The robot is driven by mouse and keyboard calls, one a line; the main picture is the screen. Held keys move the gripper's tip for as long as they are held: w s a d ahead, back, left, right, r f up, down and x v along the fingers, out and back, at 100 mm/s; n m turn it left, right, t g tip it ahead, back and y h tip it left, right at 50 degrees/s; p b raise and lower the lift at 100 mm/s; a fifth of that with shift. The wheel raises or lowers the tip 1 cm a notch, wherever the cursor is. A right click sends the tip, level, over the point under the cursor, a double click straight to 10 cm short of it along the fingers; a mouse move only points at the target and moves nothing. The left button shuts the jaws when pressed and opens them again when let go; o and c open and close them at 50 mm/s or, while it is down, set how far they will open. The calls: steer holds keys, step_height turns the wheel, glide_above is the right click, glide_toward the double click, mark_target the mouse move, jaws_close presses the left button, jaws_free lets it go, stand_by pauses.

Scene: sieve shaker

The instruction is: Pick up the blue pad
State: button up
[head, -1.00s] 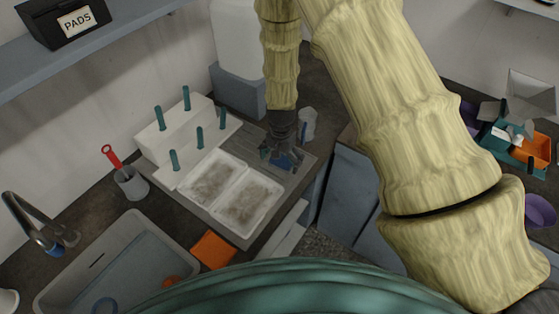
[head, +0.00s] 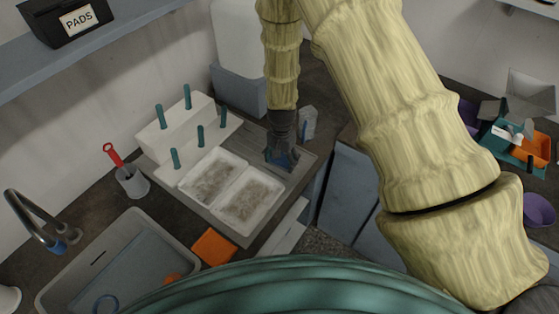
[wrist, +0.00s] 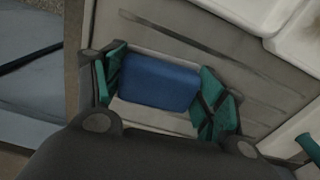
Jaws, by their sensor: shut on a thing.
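The blue pad (wrist: 158,82) lies flat between the two green-padded fingers of my gripper (wrist: 160,90) in the wrist view. The fingers are shut on its left and right ends. In the head view the pad (head: 287,162) shows as a small dark blue patch under my gripper (head: 281,155), at the right part of the grey ribbed board (head: 305,165). Whether the pad touches the board or is just above it, I cannot tell.
Two white trays (head: 247,226) with brownish contents lie left of my gripper. A white rack with teal pegs (head: 161,117) stands behind them. An orange pad (head: 213,247) lies by the sink (head: 75,290). A clear cup (head: 308,122) stands close behind my gripper.

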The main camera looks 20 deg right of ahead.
mark_target(282, 160)
steer(key=shift+s, duration=0.1)
steer(key=shift+r+b, duration=0.95)
steer(key=shift+r, duration=0.35)
steer(key=shift+s+r, duration=0.15)
steer(key=shift+r, duration=0.1)
steer(key=s+a+b, duration=0.1)
steer(key=s, duration=0.4)
steer(key=s+a+r+b, duration=0.1)
steer(key=s+b, duration=0.1)
steer(key=s, duration=0.3)
steer(key=s+a+b, duration=0.1)
steer(key=s+b, duration=0.1)
steer(key=s, duration=0.3)
steer(key=shift+s+a+r, duration=0.1)
steer(key=shift+a+r, duration=0.05)
steer(key=shift+r, duration=0.2)
